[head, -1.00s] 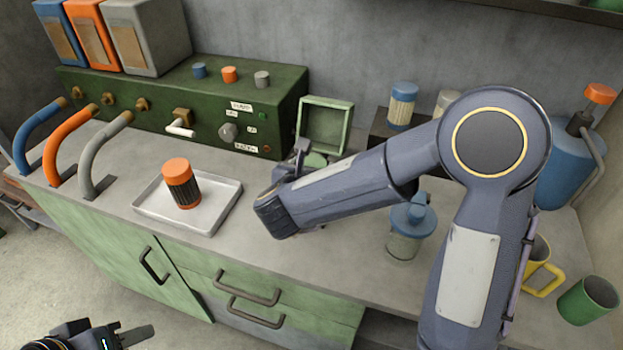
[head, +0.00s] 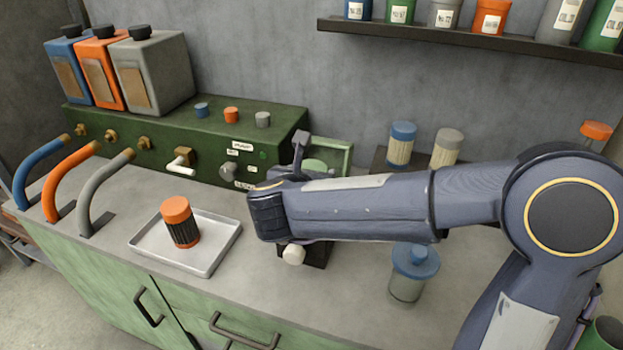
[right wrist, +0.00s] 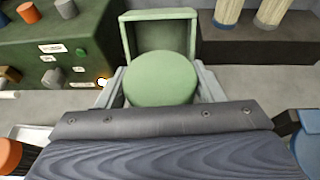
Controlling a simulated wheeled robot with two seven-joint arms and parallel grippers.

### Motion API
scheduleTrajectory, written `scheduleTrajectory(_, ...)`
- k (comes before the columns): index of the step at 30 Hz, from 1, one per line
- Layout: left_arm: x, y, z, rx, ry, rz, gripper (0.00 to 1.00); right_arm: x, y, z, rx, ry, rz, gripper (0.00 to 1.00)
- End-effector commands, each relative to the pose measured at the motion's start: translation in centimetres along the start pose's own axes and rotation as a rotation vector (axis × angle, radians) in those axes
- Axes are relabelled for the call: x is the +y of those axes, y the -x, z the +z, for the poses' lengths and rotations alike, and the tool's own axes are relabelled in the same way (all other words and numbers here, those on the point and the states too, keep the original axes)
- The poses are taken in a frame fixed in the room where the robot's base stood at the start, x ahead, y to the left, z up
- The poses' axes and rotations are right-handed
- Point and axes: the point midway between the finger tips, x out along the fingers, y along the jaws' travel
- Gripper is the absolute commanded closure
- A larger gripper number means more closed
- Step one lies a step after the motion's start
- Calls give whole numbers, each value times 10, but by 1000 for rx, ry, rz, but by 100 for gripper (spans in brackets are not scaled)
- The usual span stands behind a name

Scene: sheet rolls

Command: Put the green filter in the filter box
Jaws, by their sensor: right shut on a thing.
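My right gripper (right wrist: 160,92) is shut on the green filter (right wrist: 160,77), whose round pale green top shows between the fingers in the right wrist view. The filter's lower part is hidden. A green open box (right wrist: 160,34), which looks like the filter box, stands just beyond the filter in that view. In the head view the box (head: 345,157) is partly hidden behind my right gripper (head: 302,165) and forearm. Some of the filter's green top (head: 318,166) shows there. I cannot tell the filter's exact height. My left gripper is out of view.
An orange-capped filter (head: 180,222) stands in a white tray (head: 207,264) on the counter. A dark green machine (head: 220,142) is left of the box. A blue-lidded jar (head: 410,272) stands below my right forearm. Filters with blue (head: 401,145) and grey (head: 447,148) caps stand behind it.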

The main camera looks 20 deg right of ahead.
Motion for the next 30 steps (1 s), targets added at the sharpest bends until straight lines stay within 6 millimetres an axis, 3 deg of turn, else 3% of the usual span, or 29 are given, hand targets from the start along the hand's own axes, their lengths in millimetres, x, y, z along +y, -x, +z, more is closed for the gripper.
scheduleTrajectory(18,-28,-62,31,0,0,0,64,9,-40,-60,-3,5,16,74)
scheduleTrajectory(30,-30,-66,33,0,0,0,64,10,-43,-63,-3,6,19,74)
